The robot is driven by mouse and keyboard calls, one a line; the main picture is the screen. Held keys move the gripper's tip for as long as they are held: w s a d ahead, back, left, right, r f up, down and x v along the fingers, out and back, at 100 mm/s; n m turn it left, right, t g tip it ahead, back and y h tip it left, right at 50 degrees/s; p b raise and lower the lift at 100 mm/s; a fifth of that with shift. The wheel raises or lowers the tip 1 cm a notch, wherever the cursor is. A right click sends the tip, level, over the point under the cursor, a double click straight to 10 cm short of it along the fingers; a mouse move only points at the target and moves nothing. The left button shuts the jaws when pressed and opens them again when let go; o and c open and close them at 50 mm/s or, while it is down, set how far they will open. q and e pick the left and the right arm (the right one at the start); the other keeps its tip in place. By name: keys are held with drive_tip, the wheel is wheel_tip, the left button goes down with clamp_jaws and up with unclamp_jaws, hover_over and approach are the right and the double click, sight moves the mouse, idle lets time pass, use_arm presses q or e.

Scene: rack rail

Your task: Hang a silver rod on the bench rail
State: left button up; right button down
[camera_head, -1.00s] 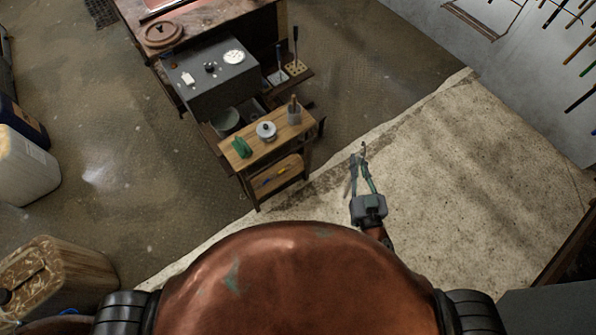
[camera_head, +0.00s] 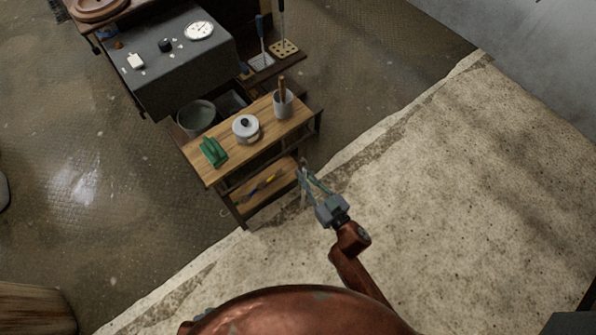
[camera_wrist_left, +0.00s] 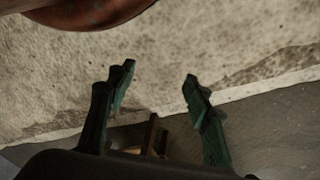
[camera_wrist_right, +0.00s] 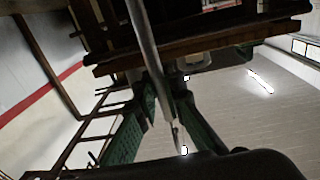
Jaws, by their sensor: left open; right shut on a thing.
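My right gripper (camera_head: 305,175) is beside the right end of a small wooden table (camera_head: 188,152) in the head view. In the right wrist view its fingers (camera_wrist_right: 168,98) are shut on the silver rod (camera_wrist_right: 146,45), which runs from the top of the picture down between them. In the head view the rod is too small to make out clearly. My left gripper (camera_wrist_left: 160,75) shows only in the left wrist view, open and empty above the floor. I cannot pick out the bench rail for certain in any view.
The small table bears a green object (camera_head: 213,152), a white lidded pot (camera_head: 246,128) and a grey cup (camera_head: 283,104). Behind it are a grey block (camera_head: 160,85) and stands with upright tools (camera_head: 285,48). Pale floor (camera_head: 450,190) at the right is clear.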

use_arm(q)
drive_tip(key=w+d+f+t+h+b, duration=0.1)
drive_tip(key=w+d+f+t+b, duration=0.2)
drive_tip(key=b, duration=0.5)
drive_tip(key=w+d+f, duration=0.1)
drive_tip(key=w+d, duration=0.1)
drive_tip(key=w, duration=0.1)
drive_tip(key=shift+w+h, duration=0.2)
drive_tip(key=shift+h, duration=0.1)
use_arm(e)
drive_tip(key=w+a+f+y, duration=0.1)
drive_tip(key=w+a+f, duration=0.5)
drive_tip(key=w+f, duration=0.4)
drive_tip(key=shift+a+f+n+g, duration=0.15)
drive_tip(key=shift+f+n+g, duration=0.15)
drive_tip(key=shift+f+n, duration=0.1)
use_arm(q)
drive_tip(key=shift+f+b, duration=0.15)
drive_tip(key=shift+b, duration=0.15)
use_arm(e)
drive_tip(key=shift+f, duration=0.35)
drive_tip(key=c, duration=2)
unclamp_jaws()
drive_tip(key=shift+o, duration=0.2)
drive_tip(key=v, duration=1.2)
